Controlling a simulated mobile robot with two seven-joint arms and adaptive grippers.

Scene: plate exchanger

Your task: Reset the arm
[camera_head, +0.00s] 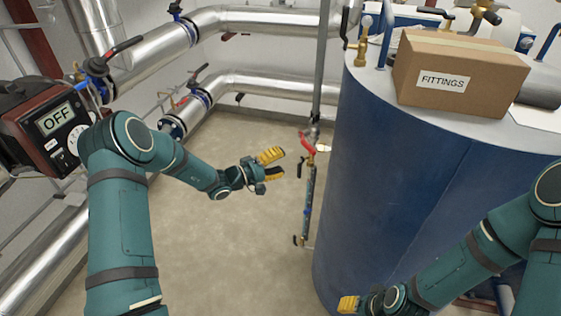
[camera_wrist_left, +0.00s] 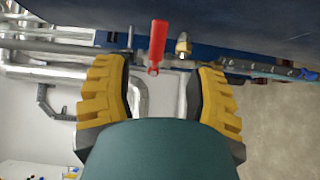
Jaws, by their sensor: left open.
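My left arm (camera_head: 128,200) reaches in from the left in the head view. Its gripper (camera_head: 272,164) has yellow fingers, is open and empty, and hangs in the air just left of a thin vertical pipe. The left wrist view shows its two fingers (camera_wrist_left: 156,98) spread apart. A red valve handle (camera_head: 307,143) on that pipe is just beyond the fingertips; it also shows in the left wrist view (camera_wrist_left: 158,42), with nothing gripping it. My right arm (camera_head: 450,272) comes in at the lower right. Only a yellow part of its gripper (camera_head: 348,304) shows at the bottom edge.
A large blue tank (camera_head: 400,180) fills the right side, with a cardboard box (camera_head: 460,72) labelled FITTINGS on top. A dark red device (camera_head: 45,125) reading OFF is at the left. Silver pipes (camera_head: 265,22) run along the back. The floor (camera_head: 235,240) below is clear.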

